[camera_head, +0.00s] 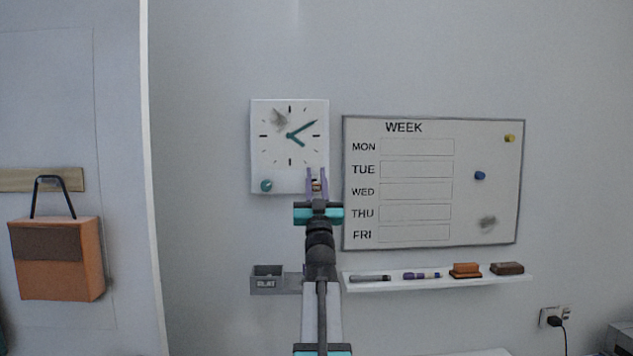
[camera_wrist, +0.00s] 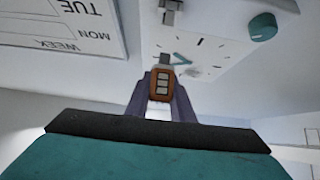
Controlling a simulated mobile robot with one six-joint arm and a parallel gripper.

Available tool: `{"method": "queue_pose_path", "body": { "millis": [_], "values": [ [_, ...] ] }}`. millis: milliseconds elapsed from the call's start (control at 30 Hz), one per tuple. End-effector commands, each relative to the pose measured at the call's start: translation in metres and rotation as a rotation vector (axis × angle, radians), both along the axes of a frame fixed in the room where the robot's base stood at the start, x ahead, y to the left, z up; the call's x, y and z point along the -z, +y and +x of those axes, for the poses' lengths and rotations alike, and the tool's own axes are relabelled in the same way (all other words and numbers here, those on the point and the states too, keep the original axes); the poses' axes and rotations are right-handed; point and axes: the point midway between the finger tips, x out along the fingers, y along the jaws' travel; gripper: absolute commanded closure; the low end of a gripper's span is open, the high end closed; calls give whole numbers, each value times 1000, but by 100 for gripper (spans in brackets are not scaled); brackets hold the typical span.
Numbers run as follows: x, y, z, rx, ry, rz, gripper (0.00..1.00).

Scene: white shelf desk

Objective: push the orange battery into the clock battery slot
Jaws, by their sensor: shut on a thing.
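The white square clock (camera_head: 302,108) hangs on the wall, with green hands and a teal knob (camera_head: 266,186) at its lower left. My gripper (camera_head: 317,180) is in front of the clock's lower right corner. In the wrist view its purple fingers (camera_wrist: 161,92) are shut on the orange battery (camera_wrist: 161,76), which has pale markings. A grey fitting (camera_wrist: 171,12), which looks like the battery slot, is on the clock (camera_wrist: 213,18) above the battery in that view, with a gap in the picture. In the head view the gripper hides that corner.
A framed week whiteboard (camera_head: 430,128) hangs just right of the clock. Below it a white shelf (camera_head: 430,282) holds markers and erasers. A small grey box (camera_head: 267,279) is below the clock. An orange bag (camera_head: 60,275) hangs at far left.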

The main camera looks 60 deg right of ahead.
Motion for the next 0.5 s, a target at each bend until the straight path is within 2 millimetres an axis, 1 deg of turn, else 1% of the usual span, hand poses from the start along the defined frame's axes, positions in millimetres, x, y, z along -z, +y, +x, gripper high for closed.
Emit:
{"method": "queue_pose_path", "body": {
  "millis": [33,500],
  "values": [
    [0,-4,3,0,0,0,100],
    [0,-29,21,0,-1,-1,100]
  ]
}}
